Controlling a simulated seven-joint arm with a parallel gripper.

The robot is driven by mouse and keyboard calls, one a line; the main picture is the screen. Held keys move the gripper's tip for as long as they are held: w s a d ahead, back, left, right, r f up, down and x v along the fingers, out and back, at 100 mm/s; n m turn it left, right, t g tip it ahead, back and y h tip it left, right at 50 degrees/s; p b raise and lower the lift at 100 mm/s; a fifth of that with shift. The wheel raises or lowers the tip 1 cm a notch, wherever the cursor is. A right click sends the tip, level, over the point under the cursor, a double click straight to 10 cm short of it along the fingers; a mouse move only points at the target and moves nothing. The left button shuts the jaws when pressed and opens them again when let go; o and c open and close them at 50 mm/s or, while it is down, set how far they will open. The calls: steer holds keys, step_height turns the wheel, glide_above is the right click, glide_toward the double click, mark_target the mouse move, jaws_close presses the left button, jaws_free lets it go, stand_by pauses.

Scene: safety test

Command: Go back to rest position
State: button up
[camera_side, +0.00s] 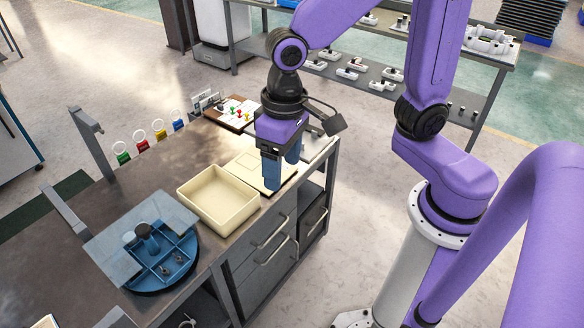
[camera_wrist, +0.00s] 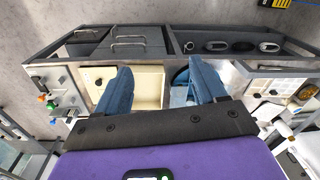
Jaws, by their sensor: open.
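My gripper (camera_side: 282,174) is over the right end of the workbench (camera_side: 120,205), pointing down, its two blue fingers apart with nothing between them. In the side view it is above a flat cream board (camera_side: 248,172), to the right of an open cream tray (camera_side: 215,222). In the wrist view my gripper (camera_wrist: 159,72) has its fingers spread, with the empty cream tray (camera_wrist: 148,88) showing between them. How high the fingertips are above the board is hard to tell.
A blue round organizer (camera_side: 185,245) with a clear lid (camera_side: 105,250) stands at the left. Coloured padlocks (camera_side: 141,140) hang along the back edge. A board with coloured pegs (camera_side: 232,112) lies behind my gripper. A shelf rack (camera_side: 350,75) stands beyond open floor.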

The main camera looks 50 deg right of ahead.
steer(key=s+d+n, duration=1)
steer(key=s+d, duration=0.1)
steer(key=shift+s+d, duration=0.15)
steer(key=shift+s, duration=0.05)
stand_by(1.0)
